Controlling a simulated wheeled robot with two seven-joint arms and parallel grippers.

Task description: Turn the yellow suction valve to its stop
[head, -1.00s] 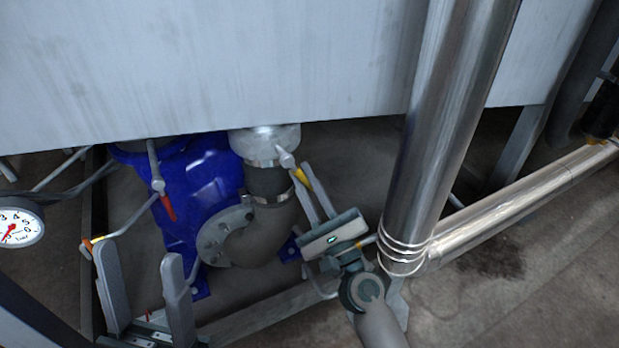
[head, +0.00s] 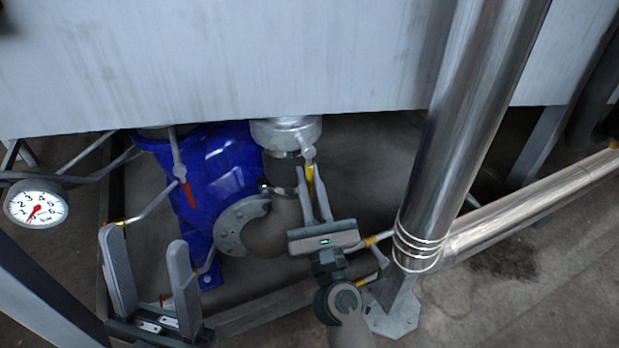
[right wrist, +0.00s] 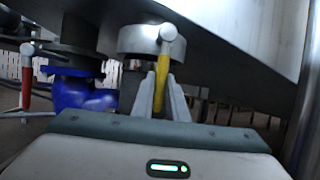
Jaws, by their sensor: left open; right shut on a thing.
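The yellow suction valve handle (head: 309,173) hangs from a grey pivot below the silver round fitting (head: 287,133) on the pipe elbow. In the right wrist view the yellow handle (right wrist: 162,72) points down from its pivot, slightly tilted, with its lower part between the fingers. My right gripper (head: 313,190) is shut on the yellow handle; its fingers also show in the right wrist view (right wrist: 160,95). My left gripper (head: 146,240) is open and empty at the lower left, in front of the blue pump housing (head: 222,165).
A red-handled valve (head: 187,192) hangs on the left of the blue housing. A pressure gauge (head: 36,207) is at far left. A thick shiny vertical pipe (head: 458,150) stands right of my right gripper. A grey panel (head: 220,60) overhangs everything.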

